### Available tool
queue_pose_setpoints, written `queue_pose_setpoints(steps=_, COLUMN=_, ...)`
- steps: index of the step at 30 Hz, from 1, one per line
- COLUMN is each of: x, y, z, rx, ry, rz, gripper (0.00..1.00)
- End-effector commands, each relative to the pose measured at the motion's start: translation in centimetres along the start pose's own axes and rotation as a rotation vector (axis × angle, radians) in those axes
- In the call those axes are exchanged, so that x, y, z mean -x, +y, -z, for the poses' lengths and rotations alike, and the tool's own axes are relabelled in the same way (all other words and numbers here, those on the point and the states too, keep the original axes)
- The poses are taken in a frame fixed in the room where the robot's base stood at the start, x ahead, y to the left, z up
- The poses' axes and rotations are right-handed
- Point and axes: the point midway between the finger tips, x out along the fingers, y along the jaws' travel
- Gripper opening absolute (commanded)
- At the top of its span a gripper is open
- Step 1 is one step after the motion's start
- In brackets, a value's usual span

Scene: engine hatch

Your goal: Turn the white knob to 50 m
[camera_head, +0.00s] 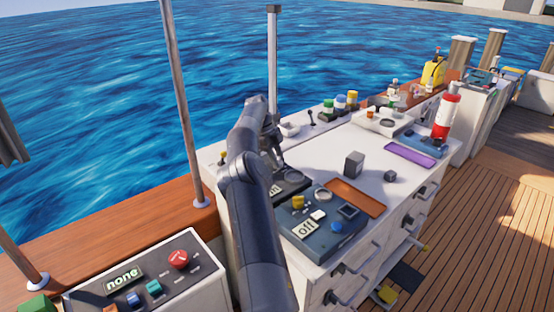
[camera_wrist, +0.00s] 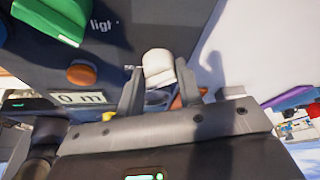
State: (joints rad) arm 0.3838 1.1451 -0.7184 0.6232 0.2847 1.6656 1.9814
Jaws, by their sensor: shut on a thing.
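The white knob (camera_wrist: 158,64) shows in the wrist view on a dark panel (camera_wrist: 125,45), between the tips of my gripper (camera_wrist: 159,86). The fingers are shut on the knob, one on each side. A small white display (camera_wrist: 82,98) to the left of the fingers reads "0 m"; I cannot tell whether a digit before the 0 is hidden. In the head view my gripper (camera_head: 276,158) points down over the rear part of the white counter, and the knob cannot be made out there.
An orange knob (camera_wrist: 81,73) and a green part (camera_wrist: 55,20) lie left of the fingers. In the head view a blue-grey panel (camera_head: 330,248) with an "Off" display, an orange tray (camera_head: 354,197) and a grey block (camera_head: 354,164) stand nearby on the counter (camera_head: 318,155).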

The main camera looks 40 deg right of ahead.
Motion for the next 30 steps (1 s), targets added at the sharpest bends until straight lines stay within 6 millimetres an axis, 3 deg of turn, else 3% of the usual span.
queue_pose_setpoints(steps=17, x=-0.02, y=0.02, z=-0.15, rx=-0.029, ry=-0.002, rz=-0.012, gripper=0.10)
queue_pose_setpoints(steps=18, x=-0.02, y=0.03, z=-0.15, rx=-0.029, ry=-0.002, rz=-0.013, gripper=0.35)
queue_pose_setpoints(steps=25, x=-0.01, y=0.00, z=-0.08, rx=-0.029, ry=-0.001, rz=-0.012, gripper=0.53)
queue_pose_setpoints(steps=30, x=0.00, y=-0.01, z=-0.04, rx=-0.029, ry=-0.001, rz=-0.012, gripper=0.53)
